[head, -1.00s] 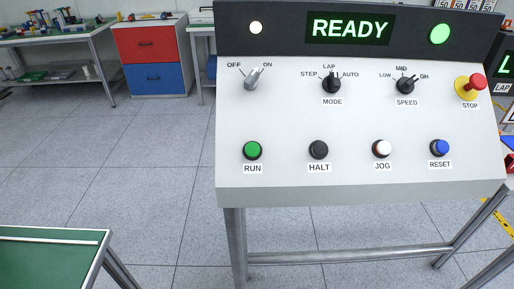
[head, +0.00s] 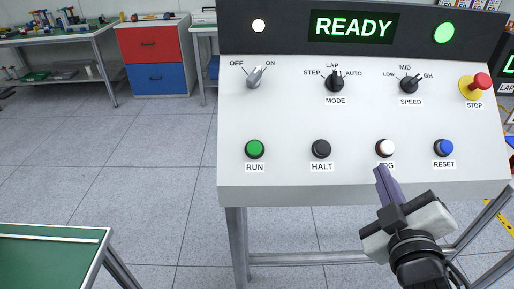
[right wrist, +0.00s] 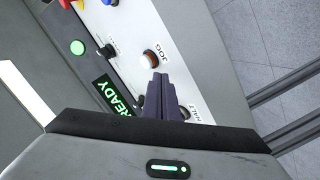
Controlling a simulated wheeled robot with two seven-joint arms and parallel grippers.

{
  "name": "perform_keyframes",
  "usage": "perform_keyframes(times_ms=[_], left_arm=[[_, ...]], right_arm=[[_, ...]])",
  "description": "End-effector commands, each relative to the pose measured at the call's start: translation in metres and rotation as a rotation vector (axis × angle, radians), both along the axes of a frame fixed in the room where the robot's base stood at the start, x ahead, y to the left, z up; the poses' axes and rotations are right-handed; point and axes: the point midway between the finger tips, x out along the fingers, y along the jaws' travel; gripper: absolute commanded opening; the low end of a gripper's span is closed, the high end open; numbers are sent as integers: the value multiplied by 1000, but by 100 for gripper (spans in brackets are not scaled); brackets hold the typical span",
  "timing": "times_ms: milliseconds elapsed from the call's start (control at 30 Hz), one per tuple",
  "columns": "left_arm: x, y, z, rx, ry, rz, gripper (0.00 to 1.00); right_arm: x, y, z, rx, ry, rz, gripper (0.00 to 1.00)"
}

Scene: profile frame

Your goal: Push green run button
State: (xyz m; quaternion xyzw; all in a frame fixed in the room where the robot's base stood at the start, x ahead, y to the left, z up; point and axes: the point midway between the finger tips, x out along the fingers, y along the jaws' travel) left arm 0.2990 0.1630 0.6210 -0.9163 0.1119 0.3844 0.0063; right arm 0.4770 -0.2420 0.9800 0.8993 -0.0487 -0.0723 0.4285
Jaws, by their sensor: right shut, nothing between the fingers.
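The green RUN button (head: 255,149) is at the lower left of the sloped control panel (head: 290,185), above its RUN label. My right gripper (head: 383,172) is shut and empty. In the head view its fingertips are just below the white JOG button (head: 385,148) and partly cover the JOG label, well to the right of RUN. In the right wrist view the shut fingers (right wrist: 162,85) point toward the JOG button (right wrist: 151,58); whether they touch it I cannot tell. The RUN button does not show there. My left gripper is not in view.
The black HALT button (head: 321,148) lies between RUN and JOG. The blue RESET button (head: 444,148) and red STOP button (head: 481,82) are at right. The display (head: 354,27) reads READY. A green-topped table (head: 45,260) stands at lower left.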

Motion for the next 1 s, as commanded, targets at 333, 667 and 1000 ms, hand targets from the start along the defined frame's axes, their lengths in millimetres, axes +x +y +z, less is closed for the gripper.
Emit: perform_keyframes(times_ms=[333,667,1000], left_arm=[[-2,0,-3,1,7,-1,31],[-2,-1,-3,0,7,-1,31],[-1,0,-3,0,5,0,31]], right_arm=[[-8,74,191,-613,-648,117,0],[-99,220,263,-1526,-1329,162,0],[-72,282,143,2477,1420,-130,0]])
